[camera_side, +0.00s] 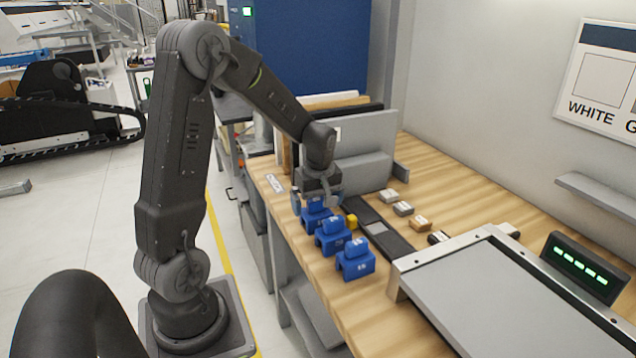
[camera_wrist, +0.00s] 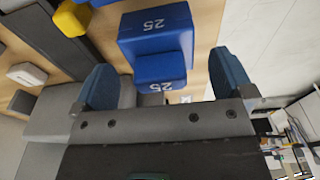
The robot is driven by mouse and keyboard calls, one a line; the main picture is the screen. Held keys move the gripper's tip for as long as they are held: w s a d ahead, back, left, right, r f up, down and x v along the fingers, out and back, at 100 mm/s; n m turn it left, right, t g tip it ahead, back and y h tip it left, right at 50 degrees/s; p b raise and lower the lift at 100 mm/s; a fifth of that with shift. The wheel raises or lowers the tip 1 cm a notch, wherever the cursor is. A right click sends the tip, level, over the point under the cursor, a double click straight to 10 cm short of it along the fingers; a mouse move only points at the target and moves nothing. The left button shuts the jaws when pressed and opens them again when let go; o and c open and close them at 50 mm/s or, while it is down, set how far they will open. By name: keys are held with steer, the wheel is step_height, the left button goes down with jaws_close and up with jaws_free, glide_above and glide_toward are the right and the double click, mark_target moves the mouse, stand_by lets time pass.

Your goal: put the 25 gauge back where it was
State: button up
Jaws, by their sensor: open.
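The 25 gauge (camera_side: 316,219) is a blue stepped block at the far end of a row of blue gauges by the table's left edge. It stands upright, apparently on the table. In the wrist view the 25 gauge (camera_wrist: 155,35) shows "25" on its body and on its narrower upper part. My gripper (camera_side: 317,196) is open just over it. In the wrist view my gripper (camera_wrist: 163,80) has one blue-grey finger on each side of the upper part, with gaps on both sides. The underside of the gauge is hidden.
Two more blue gauges stand nearer in the row, a middle one (camera_side: 333,238) and one marked 15 (camera_side: 355,262). A yellow block (camera_side: 351,221) sits close right of the 25 gauge, beside a dark strip (camera_side: 392,243). Small blocks (camera_side: 403,209) lie farther right; a grey upright panel (camera_side: 365,150) stands behind.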

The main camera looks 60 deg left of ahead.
mark_target(319, 214)
step_height(319, 214, up, 10)
steer(key=d, duration=0.1)
steer(key=s+d+r+m+t, duration=0.1)
steer(key=s+d+m+t, duration=0.1)
steer(key=s+d+m, duration=0.2)
steer(key=s+d+r+m+t+h, duration=0.1)
steer(key=s+d+m, duration=0.3)
steer(key=d+m, duration=0.4)
steer(key=s+d+r+m+t, duration=0.2)
steer(key=s+d+m, duration=0.2)
steer(key=d, duration=0.5)
steer(key=shift+d+r+m+t, duration=0.15)
steer(key=shift+r+m+t, duration=0.2)
steer(key=shift+m, duration=0.65)
steer(key=shift+s, duration=0.1)
